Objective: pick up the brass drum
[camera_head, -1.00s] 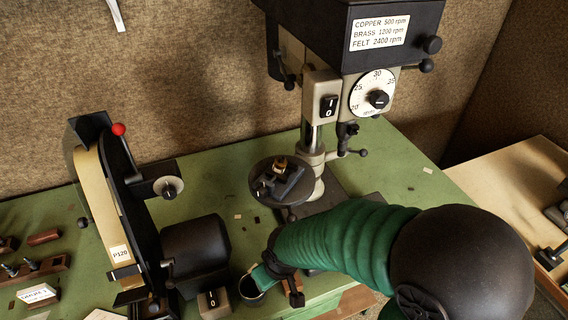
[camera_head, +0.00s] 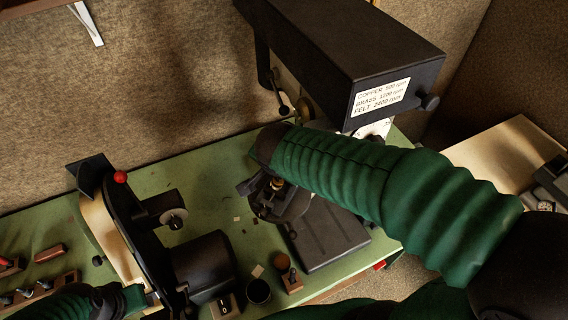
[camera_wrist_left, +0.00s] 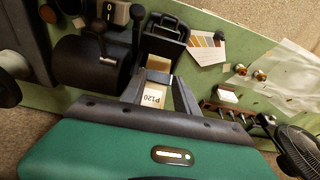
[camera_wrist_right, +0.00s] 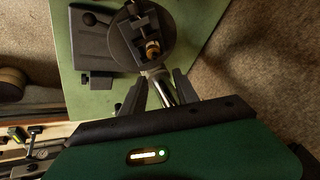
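A small brass cylinder, which looks like the brass drum (camera_wrist_right: 152,49), stands in a dark vise (camera_wrist_right: 138,22) on the round drill-press table (camera_wrist_right: 118,45). In the head view the brass piece (camera_head: 277,183) shows just below the end of my right arm. My right gripper (camera_wrist_right: 160,78) is open and empty, with its fingers pointing toward the table and the brass piece beyond their tips. My left gripper (camera_wrist_left: 158,76) is open and empty above the belt sander (camera_wrist_left: 152,97).
The drill-press head (camera_head: 345,60) overhangs the right arm, and its steel column (camera_wrist_right: 162,88) shows between the right fingers. The sander (camera_head: 130,235) stands left of the press. A black cup (camera_head: 258,291) sits near the bench's front edge.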

